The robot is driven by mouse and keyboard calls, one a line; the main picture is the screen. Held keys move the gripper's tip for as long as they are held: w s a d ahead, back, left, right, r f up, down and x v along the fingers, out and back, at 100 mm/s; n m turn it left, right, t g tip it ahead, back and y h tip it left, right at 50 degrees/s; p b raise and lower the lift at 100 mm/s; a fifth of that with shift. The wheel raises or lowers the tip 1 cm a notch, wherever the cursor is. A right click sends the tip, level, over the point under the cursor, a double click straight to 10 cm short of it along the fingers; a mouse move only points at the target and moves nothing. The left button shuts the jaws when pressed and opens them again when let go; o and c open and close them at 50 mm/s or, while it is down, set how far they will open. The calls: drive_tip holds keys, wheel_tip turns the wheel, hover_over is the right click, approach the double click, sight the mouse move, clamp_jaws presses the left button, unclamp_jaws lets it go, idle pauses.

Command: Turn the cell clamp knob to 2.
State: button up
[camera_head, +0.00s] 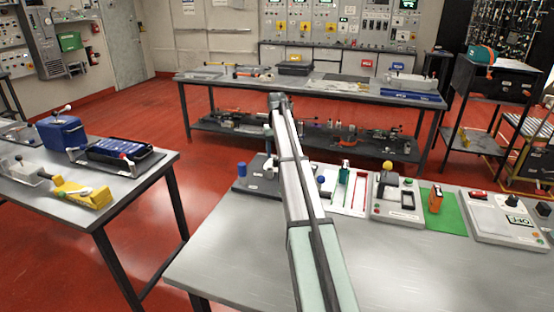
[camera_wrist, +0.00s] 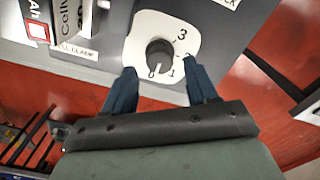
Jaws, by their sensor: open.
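The cell clamp knob (camera_wrist: 160,54) is a round black knob on a white dial plate (camera_wrist: 138,45), with the numbers 0, 1, 2 and 3 around it. A label reading "cell clamp" is partly visible to its left. The knob's pointer seems to face the 0, but it is too small to be sure. My gripper (camera_wrist: 160,70) is open and empty, with one dark blue finger on each side of the knob's near edge. I cannot tell whether the fingers touch it. In the head view my arm hides the knob.
The dark unit (camera_head: 243,188) stands at the left end of the bench, with a blue cylinder (camera_head: 241,170) on it. A green mat (camera_head: 446,222) with an orange object and a grey panel (camera_head: 500,230) lie to the right. The bench front (camera_head: 230,265) is clear.

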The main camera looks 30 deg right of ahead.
sight(277, 161)
drive_tip(key=shift+f, duration=1.5)
drive_tip(key=shift+c, duration=0.3)
drive_tip(key=c, duration=0.8)
drive_tip(key=n, duration=0.5)
drive_tip(key=shift+n, duration=0.4)
drive_tip(key=n, duration=0.5)
drive_tip(key=shift+n, duration=0.4)
